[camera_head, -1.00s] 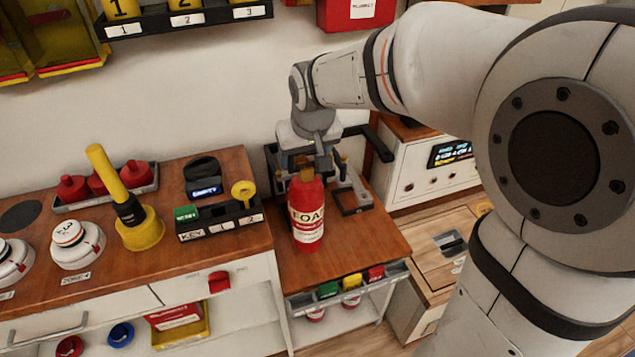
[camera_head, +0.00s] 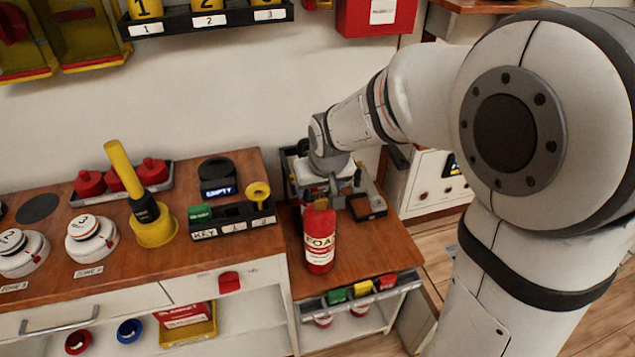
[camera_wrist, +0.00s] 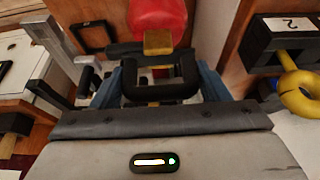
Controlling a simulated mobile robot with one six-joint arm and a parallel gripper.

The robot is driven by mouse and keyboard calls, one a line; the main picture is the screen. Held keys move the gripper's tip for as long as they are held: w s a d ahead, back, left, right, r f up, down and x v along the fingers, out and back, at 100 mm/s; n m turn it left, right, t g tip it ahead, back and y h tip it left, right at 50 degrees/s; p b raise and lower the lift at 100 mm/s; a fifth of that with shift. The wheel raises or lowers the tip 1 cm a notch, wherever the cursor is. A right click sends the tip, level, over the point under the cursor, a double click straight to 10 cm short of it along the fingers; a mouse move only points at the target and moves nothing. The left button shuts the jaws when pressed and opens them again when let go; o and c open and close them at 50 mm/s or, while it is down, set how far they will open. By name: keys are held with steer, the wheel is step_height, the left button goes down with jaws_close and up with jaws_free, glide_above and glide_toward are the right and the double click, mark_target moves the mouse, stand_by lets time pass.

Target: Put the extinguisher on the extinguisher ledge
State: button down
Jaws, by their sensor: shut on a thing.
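The extinguisher (camera_head: 319,243) is a red bottle with a cream "FOA…" label, upright over the low wooden top in the head view. My gripper (camera_head: 323,190) is at its upper end, from behind and above. In the wrist view my gripper (camera_wrist: 158,86) is shut on its black handle, with a brass piece and the red body (camera_wrist: 158,18) beyond. I cannot tell whether the bottle's base touches the wood. No ledge is clearly marked as the extinguisher ledge.
The low wooden top (camera_head: 372,255) has a front rail with green, yellow and red tags (camera_head: 361,287). A black key rack (camera_head: 233,224) and yellow-handled tool (camera_head: 150,215) stand on the left counter. A white cabinet (camera_head: 432,185) is at right.

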steer(key=shift+w, duration=0.1)
steer(key=c, duration=0.7)
jaws_free()
steer(key=shift+f, duration=0.15)
steer(key=o, duration=0.5)
steer(key=v, duration=1.2)
steer(key=s+d+f+m+g+h, duration=0.1)
steer(key=s+d+f, duration=0.4)
steer(key=s+d, duration=0.7)
steer(key=s+m+g+p, duration=0.1)
steer(key=s+m, duration=0.1)
steer(key=s, duration=0.1)
steer(key=shift+d+f, duration=0.2)
steer(key=shift+d, duration=0.2)
steer(key=shift+w, duration=0.1)
